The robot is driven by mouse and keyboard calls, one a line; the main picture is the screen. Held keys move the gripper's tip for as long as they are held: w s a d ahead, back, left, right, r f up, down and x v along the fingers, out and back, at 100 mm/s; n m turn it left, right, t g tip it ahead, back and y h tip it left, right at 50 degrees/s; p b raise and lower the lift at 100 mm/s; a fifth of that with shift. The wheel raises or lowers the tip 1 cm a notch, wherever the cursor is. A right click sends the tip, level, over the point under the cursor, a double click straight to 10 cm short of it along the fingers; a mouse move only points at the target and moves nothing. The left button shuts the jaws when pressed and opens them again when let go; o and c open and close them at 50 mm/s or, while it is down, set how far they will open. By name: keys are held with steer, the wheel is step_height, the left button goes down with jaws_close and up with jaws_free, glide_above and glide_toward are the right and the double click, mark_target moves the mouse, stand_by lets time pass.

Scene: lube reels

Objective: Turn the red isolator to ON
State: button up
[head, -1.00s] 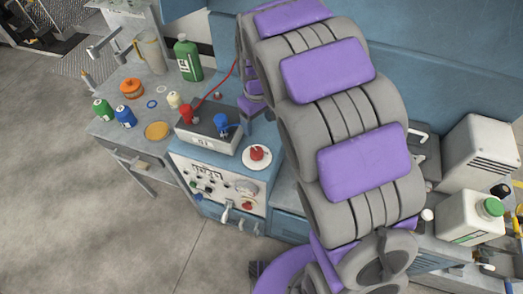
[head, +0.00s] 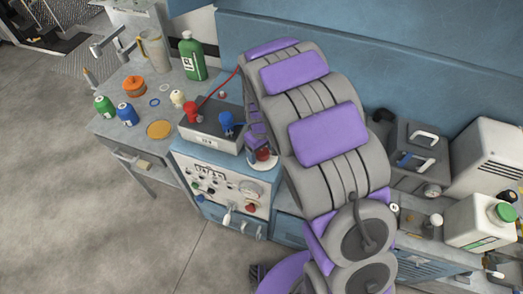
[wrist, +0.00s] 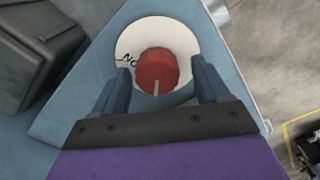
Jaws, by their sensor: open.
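The red isolator knob (head: 263,154) is on a round white plate (head: 257,165) on top of the blue cabinet, partly hidden by my gripper (head: 258,139) in the head view. In the wrist view the knob (wrist: 157,70) is in the middle of the plate (wrist: 184,36). Dark lettering on the plate's left is partly hidden. A pale mark on the knob points down toward my gripper's palm. My gripper (wrist: 160,74) is open, with one blue finger on each side of the knob. I cannot tell whether the fingers touch it.
A grey box (head: 210,136) with red and blue clamps stands left of the isolator, and its dark side shows in the wrist view (wrist: 35,50). The cabinet's front panel (head: 222,190) carries knobs and a gauge. Bottles stand on the left bench.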

steer(key=shift+a, duration=0.1)
steer(key=shift+d, duration=0.3)
steer(key=shift+c, duration=0.7)
steer(key=shift+d, duration=0.15)
steer(key=c, duration=0.3)
steer(key=shift+a, duration=0.2)
steer(key=c, duration=0.6)
